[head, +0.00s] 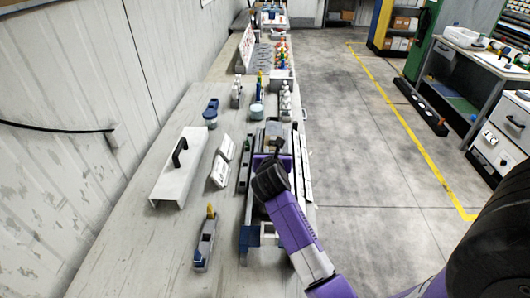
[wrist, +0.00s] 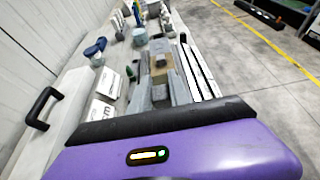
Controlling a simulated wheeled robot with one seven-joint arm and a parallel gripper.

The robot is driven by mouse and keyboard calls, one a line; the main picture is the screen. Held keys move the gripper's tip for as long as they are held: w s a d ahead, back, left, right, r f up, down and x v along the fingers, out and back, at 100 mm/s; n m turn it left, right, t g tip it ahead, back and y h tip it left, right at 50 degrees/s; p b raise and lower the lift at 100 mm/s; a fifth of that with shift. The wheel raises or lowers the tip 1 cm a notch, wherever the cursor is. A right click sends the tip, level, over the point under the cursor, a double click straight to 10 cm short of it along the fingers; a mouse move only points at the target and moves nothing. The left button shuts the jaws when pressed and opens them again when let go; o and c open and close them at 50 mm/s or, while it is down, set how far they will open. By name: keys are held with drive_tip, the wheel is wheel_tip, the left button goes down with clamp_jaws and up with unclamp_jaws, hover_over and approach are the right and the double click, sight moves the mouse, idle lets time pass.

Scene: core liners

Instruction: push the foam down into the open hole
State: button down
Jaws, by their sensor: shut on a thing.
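My gripper (head: 275,144) is over the long tray-like fixture (head: 250,236) near the table's right side. In the wrist view my gripper (wrist: 160,78) is shut on a small piece, mostly covered by the fingers. A tan block face (wrist: 160,58) shows between grey parts there. I cannot tell whether it is the held piece or part of the fixture. I cannot make out the foam for certain. The open hole is not visible; my gripper and arm cover much of the fixture.
A white cover with a black handle (head: 168,178) lies to the left, with white cards (head: 220,171) beside it. A grey tool with a yellow tip (head: 206,240) lies in front. Jars and bottles (head: 286,100) stand behind.

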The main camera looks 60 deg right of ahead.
drive_tip(key=shift+f, duration=1.3)
wheel_tip(320, 180, down, 2)
drive_tip(key=b, duration=0.3)
drive_tip(key=shift+f, duration=0.25)
drive_tip(key=shift+f+b, duration=0.75)
drive_tip(key=shift+f, duration=0.55)
drive_tip(key=c, duration=1.1)
unclamp_jaws()
drive_tip(key=shift+c, duration=0.2)
drive_tip(key=shift+r, duration=0.15)
